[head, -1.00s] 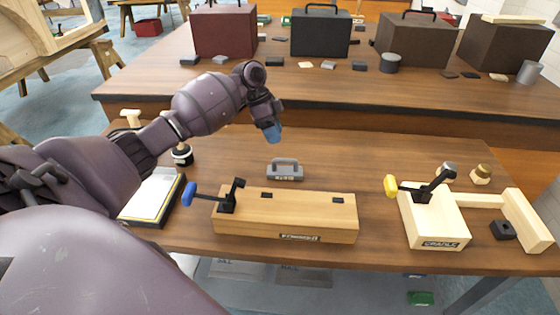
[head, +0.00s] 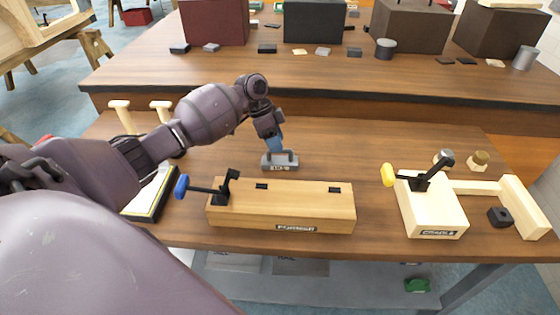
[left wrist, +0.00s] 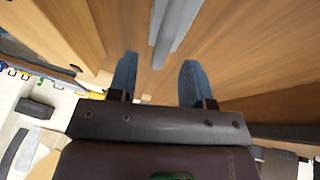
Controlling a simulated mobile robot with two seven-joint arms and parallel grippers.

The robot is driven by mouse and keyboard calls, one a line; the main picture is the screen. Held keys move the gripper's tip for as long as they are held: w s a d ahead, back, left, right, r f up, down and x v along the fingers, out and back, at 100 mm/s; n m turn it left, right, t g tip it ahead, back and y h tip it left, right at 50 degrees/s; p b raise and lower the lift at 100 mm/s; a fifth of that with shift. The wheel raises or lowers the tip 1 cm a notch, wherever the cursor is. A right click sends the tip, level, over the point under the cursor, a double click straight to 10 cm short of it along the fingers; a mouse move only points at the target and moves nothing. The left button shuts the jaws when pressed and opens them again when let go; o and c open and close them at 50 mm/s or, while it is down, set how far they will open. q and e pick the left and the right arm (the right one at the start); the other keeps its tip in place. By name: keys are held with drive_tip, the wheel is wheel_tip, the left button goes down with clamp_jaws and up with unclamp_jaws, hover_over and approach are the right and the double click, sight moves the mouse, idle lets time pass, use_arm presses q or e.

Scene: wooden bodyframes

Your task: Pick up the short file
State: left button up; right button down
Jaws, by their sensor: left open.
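A small grey piece with a raised bar on top, seemingly the short file (head: 280,162), lies on the near bench behind the long wooden former block. Its label is too small to read with certainty. My left gripper (head: 278,142) is just above and behind it, blue fingertips pointing down. In the left wrist view the gripper (left wrist: 157,72) is open and empty, with the grey piece (left wrist: 174,28) ahead of the gap between its fingers. I cannot tell whether a fingertip touches it. My right gripper is not in view.
The wooden former block (head: 290,207) with a blue-handled clamp (head: 182,186) stands in front of the grey piece. A pale cradle block (head: 430,210) with a yellow-handled clamp is to the right. Bare bench lies between. Dark cases (head: 312,22) stand on the far bench.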

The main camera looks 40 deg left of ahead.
sight(280, 157)
use_arm(q)
drive_tip(key=x, duration=0.3)
drive_tip(key=shift+f, duration=0.4)
drive_tip(key=shift+s+r, duration=0.1)
drive_tip(key=shift+c, duration=0.4)
clamp_jaws()
drive_tip(key=shift+r, duration=0.1)
